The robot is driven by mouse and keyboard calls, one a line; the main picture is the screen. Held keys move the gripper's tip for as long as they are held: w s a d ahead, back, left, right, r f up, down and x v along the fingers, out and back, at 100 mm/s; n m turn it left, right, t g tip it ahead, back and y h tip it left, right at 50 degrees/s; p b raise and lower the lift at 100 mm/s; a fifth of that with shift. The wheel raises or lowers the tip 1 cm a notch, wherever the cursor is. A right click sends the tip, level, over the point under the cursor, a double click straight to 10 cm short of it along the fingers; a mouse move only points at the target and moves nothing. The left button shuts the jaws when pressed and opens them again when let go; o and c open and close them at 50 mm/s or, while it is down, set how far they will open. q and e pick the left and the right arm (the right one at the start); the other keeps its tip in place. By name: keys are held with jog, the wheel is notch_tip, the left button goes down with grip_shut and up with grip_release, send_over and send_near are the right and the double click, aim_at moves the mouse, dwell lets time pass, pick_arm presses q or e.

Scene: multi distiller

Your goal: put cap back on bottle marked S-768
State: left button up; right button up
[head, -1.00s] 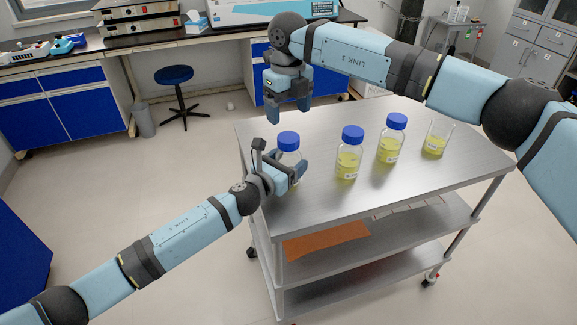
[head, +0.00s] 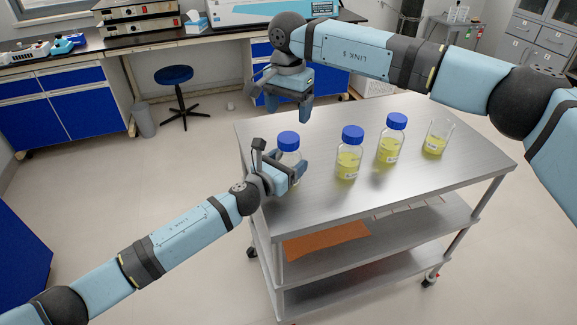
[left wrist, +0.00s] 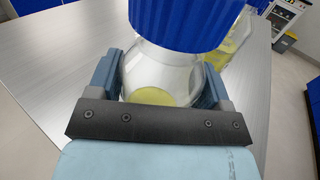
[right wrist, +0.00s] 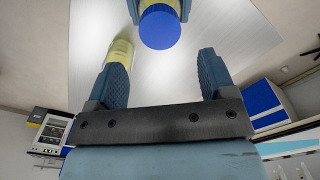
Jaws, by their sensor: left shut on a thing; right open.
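A clear bottle (left wrist: 160,70) with a blue cap (head: 288,140) stands at the left end of the metal cart (head: 420,190). My left gripper (head: 288,172) is shut around its body, and a little yellow liquid shows low inside in the left wrist view. The cap sits on the bottle's top; how tightly it is seated cannot be told. My right gripper (head: 290,108) is open and empty above this bottle, pointing down. In the right wrist view the blue cap (right wrist: 160,28) lies beyond the open fingers, apart from them. No S-768 marking can be read.
Two blue-capped bottles of yellow liquid, one nearer (head: 348,160) and one farther (head: 391,145), stand to the right on the cart. A beaker (head: 435,140) of yellow liquid stands beyond them. The cart's front and right top is clear. A blue stool (head: 174,76) stands behind.

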aim_at(288, 137)
jog(key=shift+n, duration=0.4)
jog(key=shift+f, duration=4)
jog(key=shift+c, duration=0.4)
